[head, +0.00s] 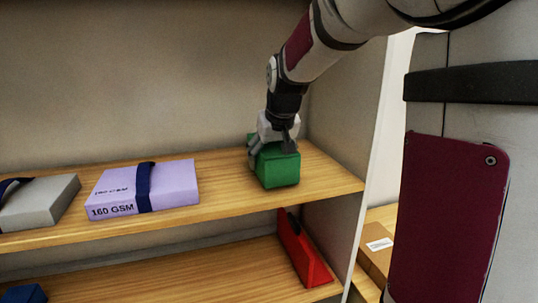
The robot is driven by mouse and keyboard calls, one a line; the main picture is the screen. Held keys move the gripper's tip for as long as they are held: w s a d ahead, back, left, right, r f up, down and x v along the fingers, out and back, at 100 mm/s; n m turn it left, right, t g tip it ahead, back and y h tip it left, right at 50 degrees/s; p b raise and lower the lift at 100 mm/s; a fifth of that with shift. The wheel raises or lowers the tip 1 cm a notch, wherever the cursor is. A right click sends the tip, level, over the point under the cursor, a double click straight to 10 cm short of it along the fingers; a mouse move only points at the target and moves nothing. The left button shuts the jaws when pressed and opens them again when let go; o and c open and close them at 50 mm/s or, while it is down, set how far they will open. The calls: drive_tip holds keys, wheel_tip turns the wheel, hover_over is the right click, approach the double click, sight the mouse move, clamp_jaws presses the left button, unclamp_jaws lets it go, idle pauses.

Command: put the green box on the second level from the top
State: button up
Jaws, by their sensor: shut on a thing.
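The green box (280,168) is at the right end of a wooden shelf level (225,190) in the head view. My gripper (272,142) reaches down from the upper right and is shut on the green box from above. The box is upright and appears to be at the shelf surface; I cannot tell if it rests on it or hangs just above. My fingers hide part of its top and left side. Another wooden level (210,272) lies below. How many levels are above is out of view.
A lilac 160 GSM pack (175,185) with a dark strap and a grey pack (40,203) lie to the left on the same level. A red object (305,255) and a blue object (24,294) are below. The shelf's side panel (347,110) stands close on the right.

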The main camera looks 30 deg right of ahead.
drive_tip(key=shift+f, duration=0.45)
drive_tip(key=o, duration=1.4)
